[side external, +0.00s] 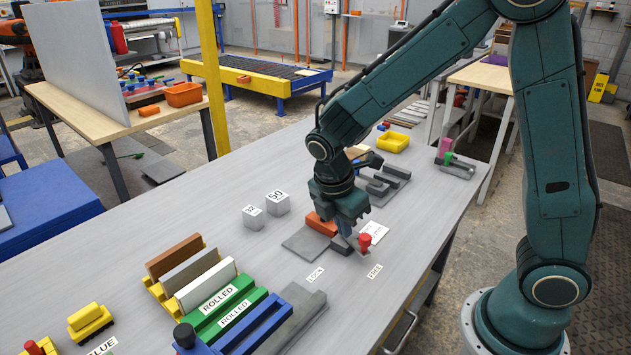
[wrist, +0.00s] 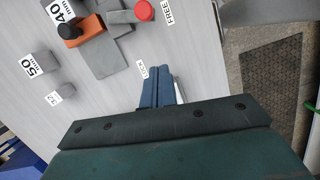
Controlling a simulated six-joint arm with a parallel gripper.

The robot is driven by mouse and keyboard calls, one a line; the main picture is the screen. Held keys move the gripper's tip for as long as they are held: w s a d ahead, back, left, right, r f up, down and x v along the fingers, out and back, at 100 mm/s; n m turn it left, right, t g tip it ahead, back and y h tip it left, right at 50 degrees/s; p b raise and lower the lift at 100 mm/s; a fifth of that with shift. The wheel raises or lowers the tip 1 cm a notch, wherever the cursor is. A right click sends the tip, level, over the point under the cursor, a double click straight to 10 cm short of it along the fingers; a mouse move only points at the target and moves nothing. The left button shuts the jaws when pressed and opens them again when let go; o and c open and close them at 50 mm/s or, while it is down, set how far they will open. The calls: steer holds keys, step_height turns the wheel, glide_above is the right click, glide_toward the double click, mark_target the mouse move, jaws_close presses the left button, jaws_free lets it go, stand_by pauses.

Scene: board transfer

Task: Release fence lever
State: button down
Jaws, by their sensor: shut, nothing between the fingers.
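The fence lever has a red knob (side external: 364,240), which stands beside the FREE label (side external: 375,271). The LOCK label (side external: 315,273) lies further left. In the wrist view the red knob (wrist: 144,11) is at the top, next to the FREE label (wrist: 167,12), and the LOCK label (wrist: 141,71) is near my fingertips. My gripper (side external: 345,229) points down over the bench, behind and left of the knob in the side view. Its blue fingers (wrist: 160,76) are together and empty, apart from the knob in the wrist view. The lever's pivot is partly hidden.
An orange block (side external: 321,224) and a grey plate (side external: 304,243) lie beside the lever. Cubes marked 32 (side external: 253,217) and 50 (side external: 277,203) stand further left. Racked coloured boards (side external: 208,290) fill the front left. Dark grey forked parts (side external: 391,178) lie behind my gripper.

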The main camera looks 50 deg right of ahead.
steer(key=shift+v, duration=1)
steer(key=s+d+r+m+t+y, duration=0.2)
steer(key=s+r+m+t, duration=0.4)
steer(key=s+r+m, duration=0.8)
steer(key=shift+s+d+r+m+y, duration=0.25)
steer(key=shift+s+m+y, duration=0.15)
steer(key=shift+s+m, duration=0.65)
